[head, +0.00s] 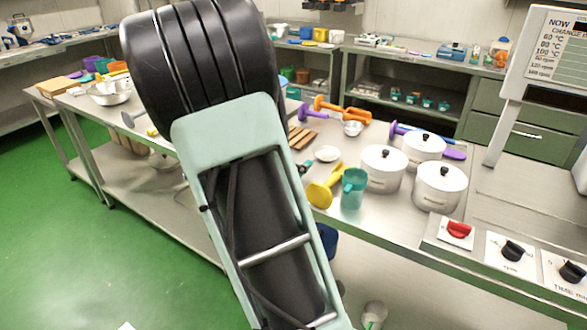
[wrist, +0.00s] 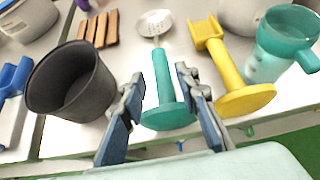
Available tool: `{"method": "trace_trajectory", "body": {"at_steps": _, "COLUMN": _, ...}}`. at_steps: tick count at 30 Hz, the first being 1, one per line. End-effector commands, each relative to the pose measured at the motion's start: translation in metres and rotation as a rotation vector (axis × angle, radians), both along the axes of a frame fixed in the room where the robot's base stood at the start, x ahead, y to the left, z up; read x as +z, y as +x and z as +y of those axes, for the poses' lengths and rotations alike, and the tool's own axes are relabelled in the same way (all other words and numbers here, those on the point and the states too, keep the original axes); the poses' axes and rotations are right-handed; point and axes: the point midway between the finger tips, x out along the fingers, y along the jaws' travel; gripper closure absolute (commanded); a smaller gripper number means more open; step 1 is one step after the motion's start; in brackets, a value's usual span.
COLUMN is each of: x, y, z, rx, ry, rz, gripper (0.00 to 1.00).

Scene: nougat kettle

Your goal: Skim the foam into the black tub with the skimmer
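The skimmer lies on the bench in the wrist view, with a teal handle (wrist: 163,78), a round flange at its near end and a pale perforated head (wrist: 155,22). In the head view its head (head: 327,153) shows beside my arm. My gripper (wrist: 160,84) is open, one blue-padded finger on each side of the handle, with gaps visible. The black tub (wrist: 70,85) stands left of the skimmer, open at the top; my arm hides it in the head view. White lidded pots (head: 382,168) stand to the right. No foam is visible.
A yellow flanged tool (wrist: 228,70) and a teal jug (wrist: 280,45) are close to the right of the skimmer. Wooden strips (wrist: 98,28) lie behind the tub. A blue tool (wrist: 12,85) is at far left. A control panel with knobs (head: 512,250) is at right.

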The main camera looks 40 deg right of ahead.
Motion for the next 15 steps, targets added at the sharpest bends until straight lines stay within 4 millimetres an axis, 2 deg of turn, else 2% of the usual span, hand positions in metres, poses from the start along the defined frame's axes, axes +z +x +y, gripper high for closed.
{"method": "trace_trajectory", "body": {"at_steps": 15, "x": -0.034, "y": 0.018, "z": -0.046, "rx": -0.003, "ry": 0.001, "rz": -0.001, "gripper": 0.71}}
